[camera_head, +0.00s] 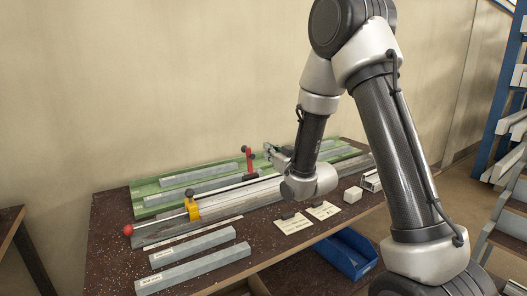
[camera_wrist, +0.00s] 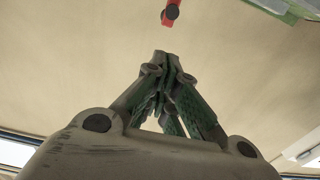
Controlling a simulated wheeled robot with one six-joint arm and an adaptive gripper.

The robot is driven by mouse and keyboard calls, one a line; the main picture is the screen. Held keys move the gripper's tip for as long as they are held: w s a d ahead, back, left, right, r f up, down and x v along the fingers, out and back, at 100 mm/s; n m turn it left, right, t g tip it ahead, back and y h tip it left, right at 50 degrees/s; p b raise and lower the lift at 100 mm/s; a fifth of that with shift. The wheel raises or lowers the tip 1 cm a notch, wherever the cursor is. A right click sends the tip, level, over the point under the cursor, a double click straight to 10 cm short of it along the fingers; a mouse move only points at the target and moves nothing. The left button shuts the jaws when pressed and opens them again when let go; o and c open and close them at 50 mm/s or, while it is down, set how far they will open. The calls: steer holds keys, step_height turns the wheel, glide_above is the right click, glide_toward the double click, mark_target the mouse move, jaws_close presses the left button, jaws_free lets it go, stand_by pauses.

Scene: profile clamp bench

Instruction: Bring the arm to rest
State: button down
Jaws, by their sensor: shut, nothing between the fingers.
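My arm reaches over the bench in the head view, bent down from the upper right. My gripper (camera_head: 268,148) is held above the back half of the bench, pointing left and partly hidden by my wrist. In the wrist view my gripper (camera_wrist: 162,56) has its fingertips together, with nothing between them. A red clamp handle (camera_head: 248,160) stands just left of my gripper in the head view. It also shows beyond the fingertips in the wrist view (camera_wrist: 171,13). I cannot tell whether my gripper touches it; the wrist view shows a gap.
A blue bin (camera_head: 347,257) sits below. Shelving (camera_head: 497,110) stands right.

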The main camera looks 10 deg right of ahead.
steer(key=s+d+f+g+h, duration=0.1)
steer(key=s+f+g, duration=0.1)
steer(key=f, duration=0.2)
steer(key=s+d+f+g+h, duration=0.1)
steer(key=s+f+g, duration=0.1)
steer(key=f, duration=0.3)
steer(key=s+d+f+g+h, duration=0.1)
steer(key=s+f+g, duration=0.1)
steer(key=f, duration=0.3)
steer(key=shift+s+d+g, duration=0.15)
steer(key=shift+s+g, duration=0.2)
steer(key=shift+g, duration=0.45)
steer(key=s+d+g, duration=0.1)
steer(key=s, duration=0.1)
steer(key=s+d+g+h, duration=0.1)
steer(key=s, duration=0.1)
steer(key=s+d+m+g, duration=0.1)
steer(key=s, duration=0.2)
steer(key=shift+d+f, duration=0.1)
steer(key=shift+f, duration=0.1)
steer(key=s+d+r+m+g, duration=0.1)
steer(key=s+d+r, duration=0.2)
steer(key=s+r, duration=0.7)
steer(key=s+d+r+m+g+h, duration=0.1)
steer(key=s+d+r, duration=0.3)
steer(key=s+r, duration=0.6)
steer(key=s, duration=0.5)
steer(key=shift+s+d+m+h, duration=0.15)
steer(key=shift+s+m+h, duration=0.1)
steer(key=shift+m+h, duration=0.05)
